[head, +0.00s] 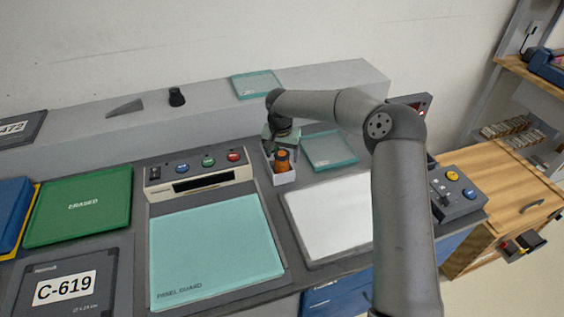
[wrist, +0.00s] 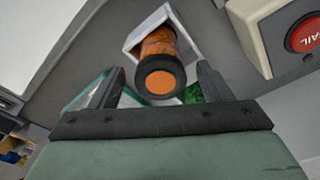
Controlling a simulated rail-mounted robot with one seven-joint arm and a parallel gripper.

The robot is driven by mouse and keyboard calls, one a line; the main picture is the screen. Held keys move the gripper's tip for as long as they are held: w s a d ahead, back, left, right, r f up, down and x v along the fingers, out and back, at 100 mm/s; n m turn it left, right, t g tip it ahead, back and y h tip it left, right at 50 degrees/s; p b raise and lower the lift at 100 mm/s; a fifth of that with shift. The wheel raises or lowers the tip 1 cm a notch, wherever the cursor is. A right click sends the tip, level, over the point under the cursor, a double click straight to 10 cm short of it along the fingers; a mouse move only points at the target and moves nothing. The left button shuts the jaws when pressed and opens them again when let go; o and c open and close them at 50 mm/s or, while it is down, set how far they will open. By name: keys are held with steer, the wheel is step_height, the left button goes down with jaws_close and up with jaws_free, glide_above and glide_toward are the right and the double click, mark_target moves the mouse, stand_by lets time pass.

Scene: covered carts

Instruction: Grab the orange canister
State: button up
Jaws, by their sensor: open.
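The orange canister (head: 282,160) stands upright in a small white open box on the grey counter, and has a dark band. In the wrist view the canister (wrist: 160,62) shows its end toward me, an orange disc in a black ring. My gripper (head: 283,140) is just above the box, pointing down. In the wrist view my gripper (wrist: 160,88) is open, with one dark finger on each side of the canister's near end. I cannot tell whether the fingers touch it. The canister's lower part is hidden by the box walls.
The white box (head: 283,179) surrounds the canister closely. A button panel (head: 200,173) stands just left of it, with a teal panel guard (head: 215,250) in front. A glass-like teal plate (head: 330,151) lies to the right, near a white sheet (head: 333,218).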

steer(key=shift+f, duration=0.3)
steer(key=c, duration=1.1)
steer(key=shift+r, duration=0.1)
steer(key=shift+c, duration=0.2)
